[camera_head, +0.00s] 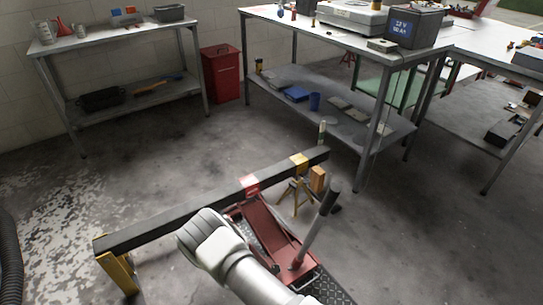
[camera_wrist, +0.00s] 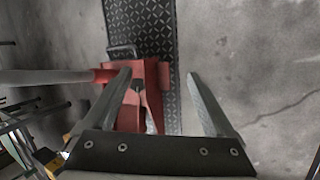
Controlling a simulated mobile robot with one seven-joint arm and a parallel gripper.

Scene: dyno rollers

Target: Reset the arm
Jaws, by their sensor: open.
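My white and grey arm (camera_head: 240,268) reaches in from the bottom of the head view, over the floor near a red floor jack (camera_head: 262,232). My gripper itself cannot be made out in the head view. In the wrist view my gripper (camera_wrist: 158,75) is open, with its two fingers apart and nothing held between them. The red jack (camera_wrist: 130,112) shows beyond and between the fingers, partly behind the left one. I cannot tell how far the fingers are from it.
A dark beam (camera_head: 170,217) lies across yellow stands (camera_head: 119,273) next to my arm. The jack's handle (camera_head: 318,228) leans up at the right. A tread plate (camera_wrist: 140,25) lies on the floor. Workbenches (camera_head: 120,38) and a red bin (camera_head: 222,75) stand at the back.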

